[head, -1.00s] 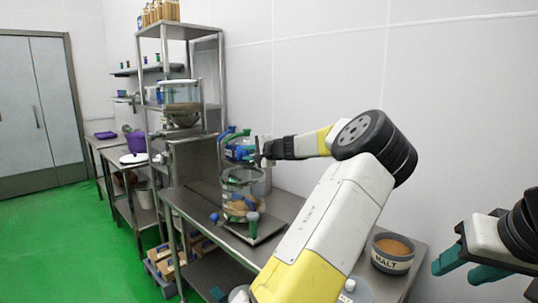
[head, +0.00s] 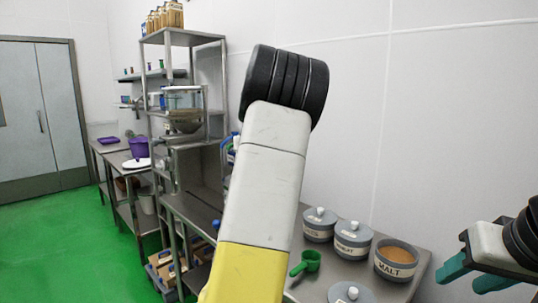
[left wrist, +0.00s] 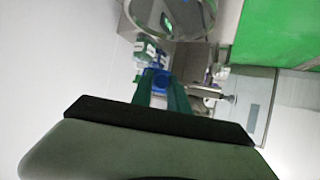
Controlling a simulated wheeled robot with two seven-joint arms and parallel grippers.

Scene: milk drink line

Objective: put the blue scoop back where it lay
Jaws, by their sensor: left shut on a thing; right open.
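In the left wrist view, the green fingers of my left gripper (left wrist: 164,98) are shut on a blue thing (left wrist: 159,79), which looks like the blue scoop; only a small part of it shows between the fingertips. In the head view my left gripper and what it holds are hidden behind my own left arm. My right gripper (head: 478,272) is open and empty at the right edge of the head view, to the right of the malt jar. The place where the scoop lay cannot be made out.
The steel bench (head: 325,268) holds a malt jar (head: 396,262), several lidded grey jars (head: 352,242) and a green scoop (head: 306,262). A clear round vessel (left wrist: 170,14) shows in the left wrist view. A steel shelf rack (head: 183,38) stands behind, with green floor (head: 70,245) at left.

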